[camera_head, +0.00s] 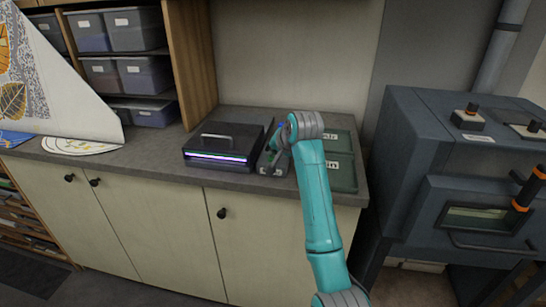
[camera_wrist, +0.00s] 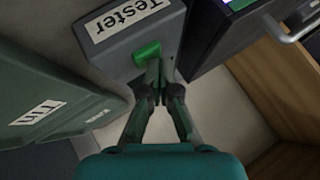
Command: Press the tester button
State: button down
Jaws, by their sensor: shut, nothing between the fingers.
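The tester (camera_wrist: 165,30) is a grey box with a white "Tester" label and a green button (camera_wrist: 148,53) in the wrist view. In the head view the tester (camera_head: 270,169) stands on the counter, partly hidden by my arm. My gripper (camera_wrist: 155,78) is shut and empty. Its fingertips are right at the lower right edge of the green button in the wrist view. I cannot tell whether they touch it. The button's face is mostly visible.
A black box (camera_head: 222,140) with a handle and a glowing slot stands left of the tester. Green trays (camera_head: 342,178) labelled "Tin" lie to the right. A dark kiln-like machine (camera_head: 415,130) stands far right.

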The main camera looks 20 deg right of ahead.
jog(key=shift+r, duration=0.95)
jog(key=shift+r, duration=0.15)
jog(key=shift+r, duration=2.35)
jog(key=shift+s, duration=0.1)
